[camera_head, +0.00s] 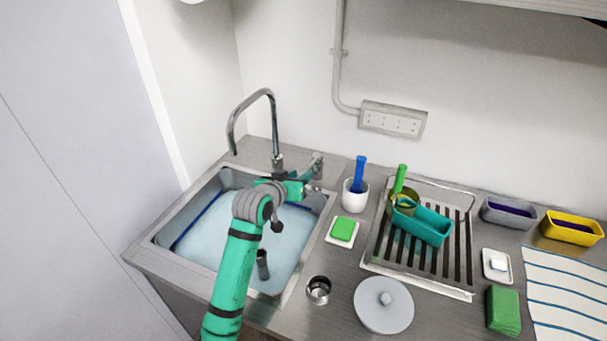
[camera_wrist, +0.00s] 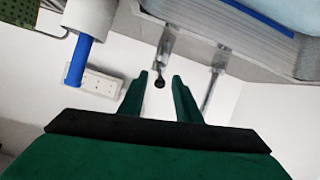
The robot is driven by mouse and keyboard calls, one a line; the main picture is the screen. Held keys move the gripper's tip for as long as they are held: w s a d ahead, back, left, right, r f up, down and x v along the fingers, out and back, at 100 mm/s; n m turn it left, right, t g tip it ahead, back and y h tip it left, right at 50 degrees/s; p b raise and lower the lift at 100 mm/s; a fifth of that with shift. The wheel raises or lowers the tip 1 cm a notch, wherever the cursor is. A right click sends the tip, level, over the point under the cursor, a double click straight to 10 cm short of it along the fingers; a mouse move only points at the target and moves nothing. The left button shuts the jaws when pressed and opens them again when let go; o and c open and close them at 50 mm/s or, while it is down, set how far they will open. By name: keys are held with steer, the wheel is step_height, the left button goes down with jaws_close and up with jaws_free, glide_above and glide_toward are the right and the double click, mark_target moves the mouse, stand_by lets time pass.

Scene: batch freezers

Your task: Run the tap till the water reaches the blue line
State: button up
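The sink (camera_head: 169,230) holds pale blue water (camera_head: 230,225). A blue line (camera_head: 197,221) runs along its inner wall close to the water's edge; I cannot tell whether they meet. The line also shows in the wrist view (camera_wrist: 262,16). The tall curved tap (camera_head: 273,115) stands behind the sink, and I see no stream from its spout. The tap lever (camera_head: 317,161) is to the right of the spout. In the wrist view its dark knob (camera_wrist: 159,82) appears between my gripper's fingertips (camera_wrist: 161,76). My gripper (camera_head: 303,188) is open, with no visible contact.
A grey tube (camera_head: 262,265) stands in the sink. To the right are a white cup with a blue-handled brush (camera_head: 355,195), a green sponge (camera_head: 343,229), a drying rack (camera_head: 375,264), a metal cup (camera_head: 318,290) and a round lid (camera_head: 384,305). A socket strip (camera_head: 393,119) is on the wall.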

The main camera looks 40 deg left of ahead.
mark_target(310, 167)
steer(key=shift+x, duration=1.5)
